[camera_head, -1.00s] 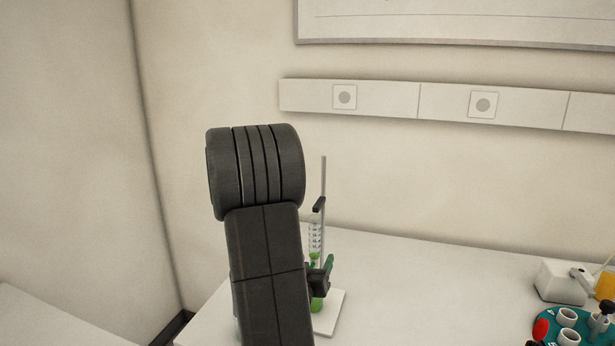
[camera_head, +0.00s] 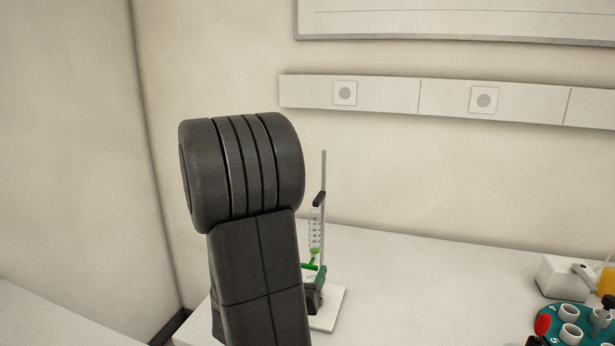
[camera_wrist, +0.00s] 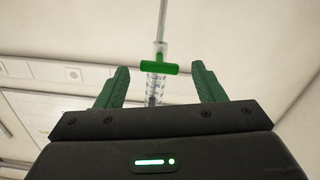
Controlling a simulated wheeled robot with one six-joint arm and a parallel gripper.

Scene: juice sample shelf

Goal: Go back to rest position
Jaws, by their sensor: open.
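In the wrist view my gripper (camera_wrist: 160,90) has its two green fingers spread wide apart. Between and beyond them stands a clear graduated glass tube (camera_wrist: 154,85) with a green crosspiece (camera_wrist: 158,67), and no finger touches it in the picture. In the head view the tube (camera_head: 316,230) is held upright on a stand with a grey rod (camera_head: 323,172) and a white base (camera_head: 335,305). My dark arm stands in front and hides the left part of the stand. A small green part of my gripper (camera_head: 318,277) shows beside the arm, near the tube's lower end.
At the right of the white table (camera_head: 430,280) are a teal round holder (camera_head: 552,318) with several white cups, a red item (camera_head: 543,324), a white block (camera_head: 560,277) and an orange item (camera_head: 607,280). The table between the stand and these is clear. A wall stands behind.

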